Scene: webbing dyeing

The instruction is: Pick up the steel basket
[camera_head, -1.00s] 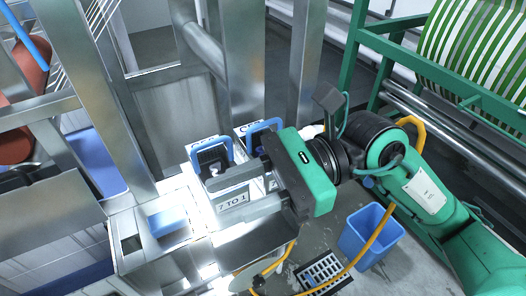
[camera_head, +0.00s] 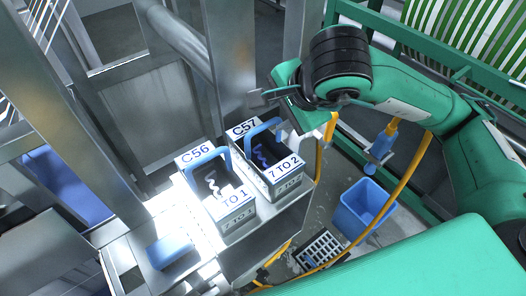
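Two small steel baskets with blue handles stand side by side on a steel ledge. The left steel basket (camera_head: 238,219) is marked C56 and 7 TO 1. The right steel basket (camera_head: 285,181) is marked C57 and 7 TO 2. My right gripper (camera_head: 262,98) is above and behind the baskets, apart from both handles. It is seen nearly edge-on, with part of it hidden behind its green body and wrist, so its opening does not show. My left gripper is not in view.
A blue bucket (camera_head: 362,208) and a floor grate (camera_head: 320,249) are at lower right, with yellow hoses nearby. A blue block (camera_head: 170,251) lies left of the baskets. Steel posts (camera_head: 226,70) rise behind them. A large green surface fills the lower right.

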